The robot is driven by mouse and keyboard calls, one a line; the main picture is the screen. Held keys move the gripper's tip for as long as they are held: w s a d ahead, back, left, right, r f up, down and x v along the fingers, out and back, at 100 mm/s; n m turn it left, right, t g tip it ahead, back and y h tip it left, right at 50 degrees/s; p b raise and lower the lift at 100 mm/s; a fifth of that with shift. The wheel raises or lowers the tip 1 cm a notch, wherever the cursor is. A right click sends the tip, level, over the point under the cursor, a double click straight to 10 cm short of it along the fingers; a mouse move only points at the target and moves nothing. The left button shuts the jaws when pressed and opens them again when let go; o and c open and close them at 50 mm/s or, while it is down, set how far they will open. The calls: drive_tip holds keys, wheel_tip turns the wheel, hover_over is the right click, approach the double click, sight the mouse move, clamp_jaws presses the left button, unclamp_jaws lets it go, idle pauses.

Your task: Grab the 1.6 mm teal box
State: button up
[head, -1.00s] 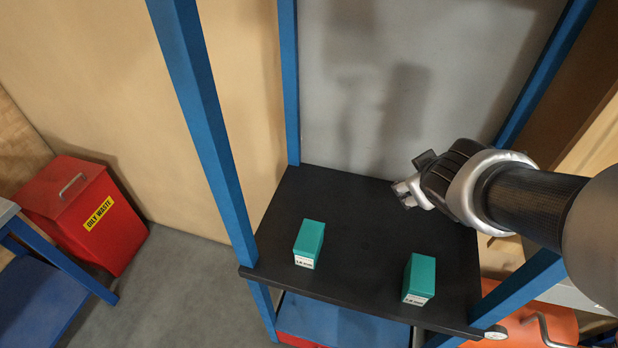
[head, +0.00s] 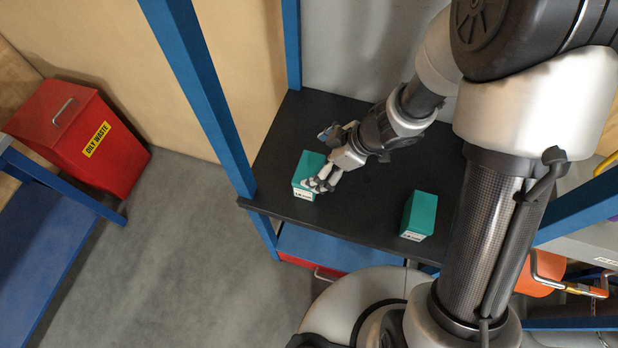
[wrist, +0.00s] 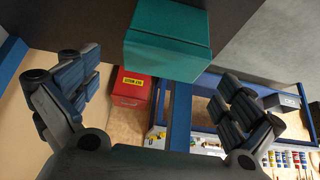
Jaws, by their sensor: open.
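Two teal boxes with white labels stand on the black shelf (head: 352,208). The left teal box (head: 308,166) has a label partly covered by my fingers, and its print is too small to read surely. The right teal box (head: 420,214) stands apart near the shelf's front right. My gripper (head: 323,180) is at the right front side of the left box, with its fingers overlapping it in the head view. In the wrist view a teal box (wrist: 168,42) is at top centre, ahead of the open fingers (wrist: 154,76). I cannot tell whether the fingers touch it.
Blue posts (head: 205,95) frame the shelf, one close to its left corner. A red oily waste bin (head: 85,135) stands on the floor at the left. The wrist view also shows a bench with a pegboard (wrist: 210,105). The shelf between the boxes is clear.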

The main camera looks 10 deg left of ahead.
sight(310, 166)
drive_tip(key=b+x, duration=0.1)
drive_tip(key=x, duration=0.2)
drive_tip(key=shift+w+a+f, duration=0.1)
drive_tip(key=shift+a+f, duration=0.15)
drive_tip(key=shift+f, duration=0.1)
drive_tip(key=b+x, duration=0.2)
drive_tip(key=x, duration=0.1)
drive_tip(key=b+x, duration=0.1)
drive_tip(key=b, duration=0.1)
drive_tip(key=shift+s+f, duration=0.3)
drive_tip(key=shift+f, duration=0.15)
drive_tip(key=shift+a+f, duration=0.15)
drive_tip(key=shift+a, duration=0.1)
drive_tip(key=shift+w, duration=0.1)
drive_tip(key=shift+c, duration=0.4)
drive_tip(key=shift+d, duration=0.1)
drive_tip(key=c, duration=1)
